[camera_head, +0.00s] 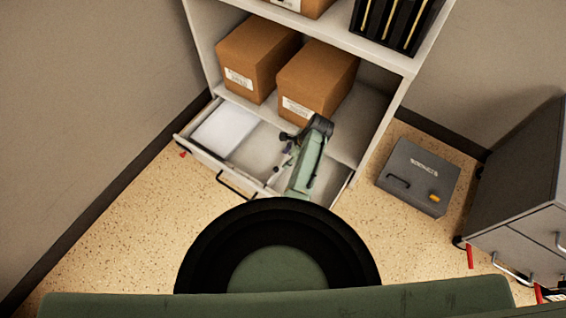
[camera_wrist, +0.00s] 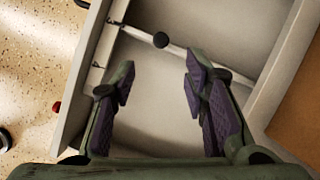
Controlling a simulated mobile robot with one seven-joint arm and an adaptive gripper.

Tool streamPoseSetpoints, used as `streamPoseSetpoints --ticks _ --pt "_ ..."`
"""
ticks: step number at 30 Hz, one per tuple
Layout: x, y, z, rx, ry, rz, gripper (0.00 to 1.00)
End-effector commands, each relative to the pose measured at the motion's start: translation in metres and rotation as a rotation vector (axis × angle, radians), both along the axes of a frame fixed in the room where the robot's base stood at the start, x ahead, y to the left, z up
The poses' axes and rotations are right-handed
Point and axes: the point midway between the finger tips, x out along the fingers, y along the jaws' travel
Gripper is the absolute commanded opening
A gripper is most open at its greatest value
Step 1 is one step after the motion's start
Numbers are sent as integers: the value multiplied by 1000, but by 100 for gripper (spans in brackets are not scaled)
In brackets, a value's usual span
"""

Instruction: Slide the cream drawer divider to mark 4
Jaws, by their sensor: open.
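The open drawer (camera_head: 207,158) juts from the bottom of a white shelf unit, and my arm hangs over its right part. In the wrist view, the drawer's front wall (camera_wrist: 84,85) is at the left. The cream divider (camera_wrist: 215,66) crosses the drawer as a thin bar with a dark round knob (camera_wrist: 161,40). My gripper (camera_wrist: 158,75) is open, with its purple-padded fingers apart and nothing between them. The knob and the bar show beyond the fingertips, toward the top of the picture. Small dark ticks (camera_wrist: 97,65) show on the front wall, but I cannot read any numbers.
A white paper stack (camera_head: 224,129) lies in the drawer's left part. Two brown boxes (camera_head: 257,57) (camera_head: 318,80) stand on the shelf above. A grey case (camera_head: 418,175) lies on the floor at the right, near a grey cabinet (camera_head: 515,190). Floor left of the drawer is clear.

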Motion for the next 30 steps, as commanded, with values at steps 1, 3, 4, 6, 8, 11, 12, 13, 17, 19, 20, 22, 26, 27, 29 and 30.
streamPoseSetpoints --ticks 1,3,4,6,8,11,12,13,17,19,20,22,26,27,29,30 --pt "0 1 -4 0 1 0 41" --pt "1 2 -9 0 -2 1 41" --pt "1 3 -11 -1 -2 2 41" --pt "2 6 -19 -2 -3 3 41" --pt "3 8 -26 -2 -4 3 41" --pt "4 14 -40 -3 -5 4 41" --pt "5 16 -46 -3 -6 5 41" --pt "5 18 -51 -3 -6 5 41" --pt "7 25 -70 -4 -7 5 41" --pt "8 30 -80 -4 -7 5 41" --pt "9 31 -84 -4 -7 5 41" --pt "10 35 -91 -4 -7 5 41" --pt "11 39 -98 -4 -7 3 41" --pt "11 39 -99 -4 -7 3 41" --pt "11 40 -99 -4 -7 3 41" --pt "11 40 -98 -4 -7 3 41"
